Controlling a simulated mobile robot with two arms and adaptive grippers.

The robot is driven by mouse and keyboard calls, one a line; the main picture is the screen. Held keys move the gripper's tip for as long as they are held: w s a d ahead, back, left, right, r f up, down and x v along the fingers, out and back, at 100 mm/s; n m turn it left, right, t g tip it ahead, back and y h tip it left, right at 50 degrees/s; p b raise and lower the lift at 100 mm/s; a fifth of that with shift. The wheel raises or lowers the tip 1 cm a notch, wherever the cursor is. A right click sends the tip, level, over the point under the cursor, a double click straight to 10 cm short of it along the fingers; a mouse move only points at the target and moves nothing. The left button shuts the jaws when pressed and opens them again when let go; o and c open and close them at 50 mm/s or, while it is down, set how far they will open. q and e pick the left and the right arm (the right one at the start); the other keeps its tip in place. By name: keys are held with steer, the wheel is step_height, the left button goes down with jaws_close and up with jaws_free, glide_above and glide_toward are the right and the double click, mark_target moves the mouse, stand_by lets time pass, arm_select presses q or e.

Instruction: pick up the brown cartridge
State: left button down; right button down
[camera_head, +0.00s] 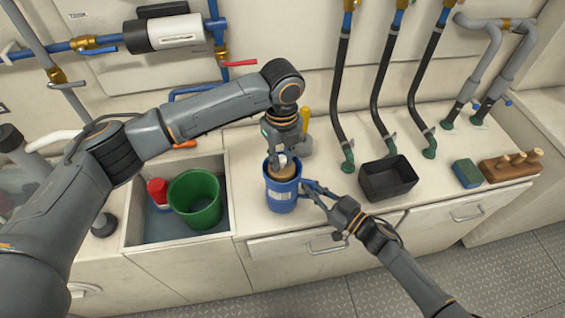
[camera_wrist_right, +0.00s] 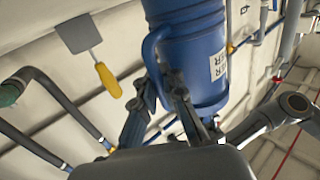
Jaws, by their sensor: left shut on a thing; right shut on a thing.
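The brown cartridge (camera_head: 284,174) stands in the mouth of a blue filter housing (camera_head: 281,200), with only its upper part showing above the rim. My left gripper (camera_head: 281,158) comes from above and is shut on the cartridge's pale top. The housing stands on the counter and has a white label. My right gripper (camera_head: 308,187) is shut on the housing's handle at its right side. In the right wrist view the housing (camera_wrist_right: 205,75) and its looped handle (camera_wrist_right: 148,48) show, with the fingers of my right gripper (camera_wrist_right: 163,88) around the handle. The cartridge is hidden there.
A sink (camera_head: 131,222) to the left holds a green bucket (camera_head: 194,207) and a red-capped container (camera_head: 157,190). A yellow-handled scraper (camera_head: 305,120) lies behind the housing. A black bin (camera_head: 388,183), a blue-green block (camera_head: 466,173) and a wooden peg block (camera_head: 509,169) stand to the right.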

arm_select(q)
step_height(320, 180, up, 28)
steer(key=shift+f, duration=0.2)
steer(key=shift+w, duration=0.1)
arm_select(e)
steer(key=c, duration=1.4)
jaws_free()
steer(key=shift+o, duration=0.2)
steer(key=shift+d, duration=0.1)
